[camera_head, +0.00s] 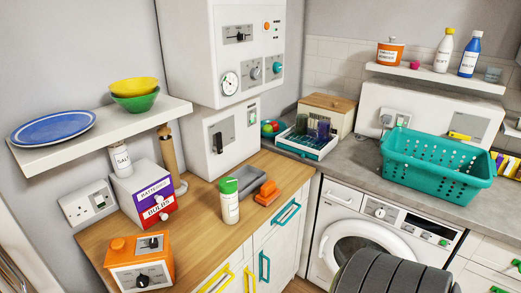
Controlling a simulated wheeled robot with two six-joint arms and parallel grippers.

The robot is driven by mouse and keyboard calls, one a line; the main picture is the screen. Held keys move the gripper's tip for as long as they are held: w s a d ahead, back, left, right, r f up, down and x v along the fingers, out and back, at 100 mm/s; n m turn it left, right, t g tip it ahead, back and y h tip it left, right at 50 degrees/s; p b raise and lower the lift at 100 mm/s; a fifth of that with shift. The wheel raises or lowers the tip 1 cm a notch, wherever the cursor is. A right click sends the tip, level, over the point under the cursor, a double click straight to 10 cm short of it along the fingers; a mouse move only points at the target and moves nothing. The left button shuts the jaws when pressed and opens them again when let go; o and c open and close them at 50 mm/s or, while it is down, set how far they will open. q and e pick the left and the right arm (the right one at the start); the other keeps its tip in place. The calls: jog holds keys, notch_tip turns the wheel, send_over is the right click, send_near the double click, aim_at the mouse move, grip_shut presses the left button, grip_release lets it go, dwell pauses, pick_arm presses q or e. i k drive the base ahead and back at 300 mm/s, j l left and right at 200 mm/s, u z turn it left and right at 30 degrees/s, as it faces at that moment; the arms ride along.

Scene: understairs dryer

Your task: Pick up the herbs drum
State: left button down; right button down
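A white cylindrical container with a green lid (229,200) stands upright on the wooden worktop (190,215), near its front edge. It looks like the herbs drum, but its label is too small to read for certain. Nothing touches it that I can see. Neither of my grippers shows in the head view.
A grey tray (249,179) and an orange block-like thing (267,193) lie just right of the drum. A dark ribbed shape (393,272) fills the bottom right foreground.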

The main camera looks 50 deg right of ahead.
aim_at(230, 204)
jog(key=z, duration=1.4)
